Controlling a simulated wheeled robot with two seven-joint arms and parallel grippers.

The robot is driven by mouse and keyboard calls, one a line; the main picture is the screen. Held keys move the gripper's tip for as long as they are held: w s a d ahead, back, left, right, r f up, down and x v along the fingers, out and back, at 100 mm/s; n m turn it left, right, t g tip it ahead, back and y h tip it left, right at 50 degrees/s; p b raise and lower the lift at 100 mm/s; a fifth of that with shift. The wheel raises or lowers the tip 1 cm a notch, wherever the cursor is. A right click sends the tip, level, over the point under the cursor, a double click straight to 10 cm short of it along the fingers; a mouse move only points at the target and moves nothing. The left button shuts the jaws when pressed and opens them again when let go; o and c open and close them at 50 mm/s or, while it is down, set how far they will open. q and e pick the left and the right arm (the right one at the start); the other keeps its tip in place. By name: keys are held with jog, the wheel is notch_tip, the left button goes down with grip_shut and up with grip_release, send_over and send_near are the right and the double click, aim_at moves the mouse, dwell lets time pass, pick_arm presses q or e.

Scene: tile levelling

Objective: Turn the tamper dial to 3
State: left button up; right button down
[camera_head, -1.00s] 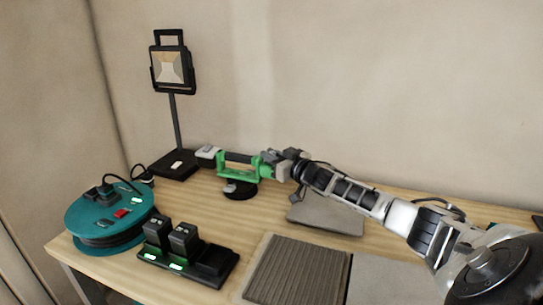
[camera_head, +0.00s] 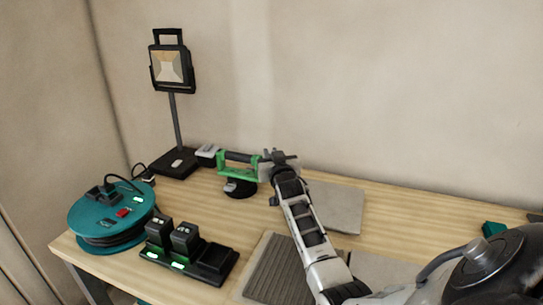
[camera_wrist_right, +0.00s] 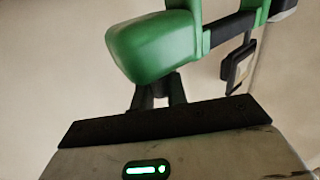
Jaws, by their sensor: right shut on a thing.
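The green tamper (camera_head: 238,158) stands on the table at the back, with a black grip, a grey-white block at its left end and a round black pad below. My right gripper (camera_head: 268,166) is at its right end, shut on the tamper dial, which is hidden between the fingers. In the right wrist view the rounded green end of the tamper (camera_wrist_right: 155,48) is close above the dark fingers (camera_wrist_right: 160,92). The dial's numbers cannot be read. My left gripper is not in view.
A work lamp (camera_head: 172,68) stands behind left. A teal cable reel (camera_head: 95,212) and a black charger with batteries (camera_head: 210,268) are at front left. A grey tile (camera_head: 338,205) lies right of the tamper, and a ribbed dark tile (camera_head: 275,280) lies in front.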

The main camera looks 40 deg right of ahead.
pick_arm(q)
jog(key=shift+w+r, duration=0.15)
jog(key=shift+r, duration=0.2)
pick_arm(e)
jog(key=c, duration=1.4)
grip_release()
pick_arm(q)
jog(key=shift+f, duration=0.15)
pick_arm(e)
jog(key=shift+a, duration=0.15)
